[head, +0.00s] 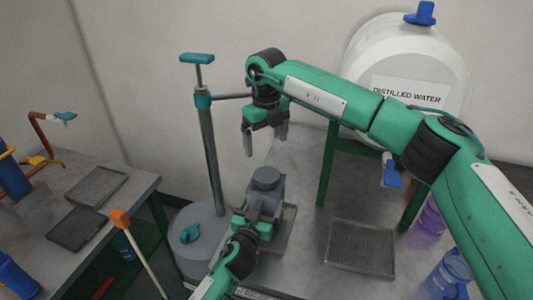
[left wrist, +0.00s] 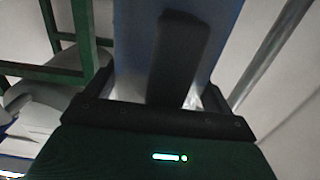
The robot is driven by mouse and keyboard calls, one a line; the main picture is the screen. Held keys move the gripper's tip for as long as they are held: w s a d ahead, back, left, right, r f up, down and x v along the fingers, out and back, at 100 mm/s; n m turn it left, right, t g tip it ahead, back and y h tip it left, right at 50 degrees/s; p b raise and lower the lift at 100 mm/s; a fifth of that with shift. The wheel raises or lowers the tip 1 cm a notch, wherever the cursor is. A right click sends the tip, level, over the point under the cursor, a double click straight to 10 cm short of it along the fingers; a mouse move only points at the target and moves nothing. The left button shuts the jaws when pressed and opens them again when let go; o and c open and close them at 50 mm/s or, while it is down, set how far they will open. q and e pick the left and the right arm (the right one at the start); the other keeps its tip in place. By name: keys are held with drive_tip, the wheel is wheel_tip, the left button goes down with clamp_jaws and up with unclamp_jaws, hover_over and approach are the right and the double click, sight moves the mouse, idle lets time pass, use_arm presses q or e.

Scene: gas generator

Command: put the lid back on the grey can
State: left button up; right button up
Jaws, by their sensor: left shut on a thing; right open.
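A grey can (head: 266,180) with a round darker top stands upright over a dark tray on the grey table, in the middle of the head view. I cannot tell whether that round top is the lid or part of the can. My left gripper (head: 262,214) is shut on the can from the near side and hides its lower part. In the left wrist view a blue-grey surface (left wrist: 222,45) fills the space behind a dark finger (left wrist: 178,60). My right gripper (head: 265,142) is open and empty, pointing down above the can and apart from it.
A grey drum (head: 184,262) with an upright hand pump (head: 208,150) and a teal fitting (head: 190,233) stands left of the can. An empty tray (head: 360,249), a green stand (head: 328,165) and a white water tank (head: 385,55) are to the right.

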drive_tip(key=shift+r, duration=0.4)
use_arm(q)
drive_tip(key=o, duration=1.7)
drive_tip(key=shift+s+a+f, duration=0.1)
drive_tip(key=shift+s+a, duration=0.05)
drive_tip(key=shift+s, duration=0.3)
drive_tip(key=b+v, duration=0.2)
drive_tip(key=v, duration=1.1)
use_arm(e)
wheel_tip(320, 180, down, 2)
drive_tip(key=shift+f, duration=0.15)
drive_tip(key=shift+f, duration=0.1)
